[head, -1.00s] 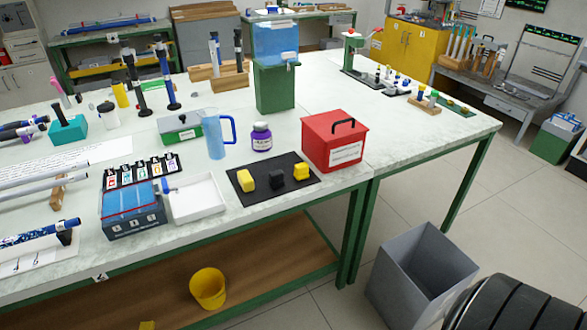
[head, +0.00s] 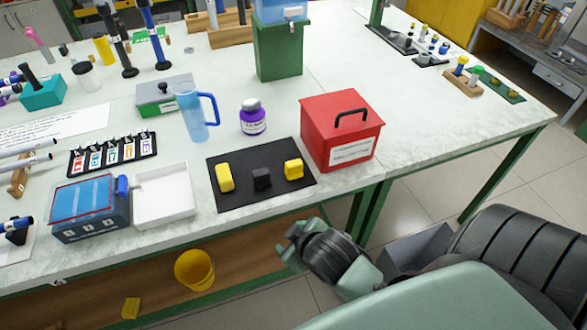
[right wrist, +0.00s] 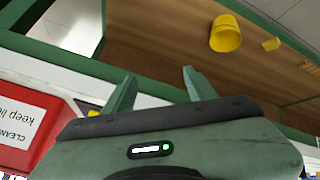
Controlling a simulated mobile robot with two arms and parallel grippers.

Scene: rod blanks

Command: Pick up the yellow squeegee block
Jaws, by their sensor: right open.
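Two yellow blocks lie on a black mat (head: 240,197): a longer left one (head: 224,177) and a chunkier right one (head: 293,169). A black block (head: 262,179) lies between them. I cannot tell which yellow one is the squeegee block. My right gripper (head: 287,250) is in front of the table's front edge, below and apart from the mat. In the right wrist view its two fingers (right wrist: 157,88) are spread with nothing between them. A sliver of yellow shows beside the left finger there. My left gripper is out of view.
A red box (head: 340,130) with a handle stands right of the mat. A purple-labelled jar (head: 252,117) and blue jug (head: 192,115) stand behind it; a white tray (head: 163,193) is left. A yellow bucket (head: 194,270) and yellow block (head: 131,308) are on the lower shelf.

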